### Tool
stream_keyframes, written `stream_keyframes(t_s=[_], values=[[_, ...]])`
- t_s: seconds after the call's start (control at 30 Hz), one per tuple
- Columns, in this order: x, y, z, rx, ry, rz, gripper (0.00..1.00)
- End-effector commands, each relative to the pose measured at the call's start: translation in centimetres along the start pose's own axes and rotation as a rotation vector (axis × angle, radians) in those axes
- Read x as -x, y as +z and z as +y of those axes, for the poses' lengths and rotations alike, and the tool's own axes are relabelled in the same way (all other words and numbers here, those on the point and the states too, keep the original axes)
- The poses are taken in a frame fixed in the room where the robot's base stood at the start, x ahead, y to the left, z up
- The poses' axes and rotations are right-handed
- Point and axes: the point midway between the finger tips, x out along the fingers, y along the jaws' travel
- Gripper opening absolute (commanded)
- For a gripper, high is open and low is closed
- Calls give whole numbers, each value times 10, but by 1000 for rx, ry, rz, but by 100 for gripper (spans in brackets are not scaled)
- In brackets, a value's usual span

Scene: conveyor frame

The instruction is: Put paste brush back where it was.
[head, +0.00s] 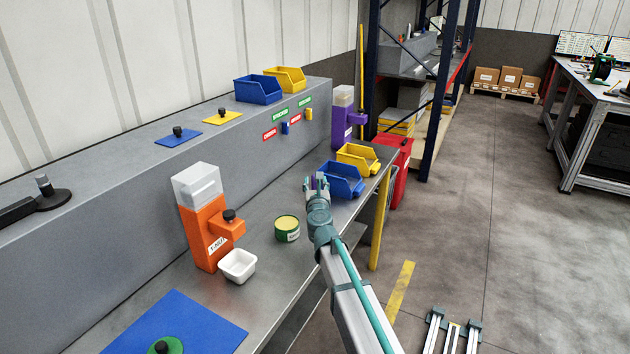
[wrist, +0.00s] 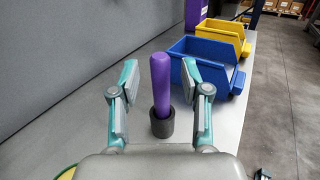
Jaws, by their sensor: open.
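The paste brush, seen as a purple handle (wrist: 160,82), stands nearly upright in a dark round holder (wrist: 162,124) on the grey bench. Its lower end is hidden inside the holder. My gripper (wrist: 160,78) is open, with one finger on each side of the handle and a visible gap on both sides. In the head view my gripper (head: 317,183) is over the bench next to the blue bin, and the brush is mostly hidden by it. A green tin (head: 287,233) with pale yellow contents stands nearer on the bench.
A blue bin (head: 340,181) and a yellow bin (head: 357,158) stand just right of my gripper. An orange dispenser (head: 204,225), a white bowl (head: 237,265) and a blue mat (head: 200,325) are nearer. A purple dispenser (head: 342,124) stands behind. The bench's right edge is close.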

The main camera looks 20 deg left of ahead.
Motion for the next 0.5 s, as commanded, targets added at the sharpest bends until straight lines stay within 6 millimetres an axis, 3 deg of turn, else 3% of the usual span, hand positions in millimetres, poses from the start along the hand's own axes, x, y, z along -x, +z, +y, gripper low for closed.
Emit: stream_keyframes(t_s=[0.03,0.3,0.5], values=[[15,-1,-1,0,1,0,47],[67,-1,0,0,2,0,47],[84,0,0,0,1,0,47]])
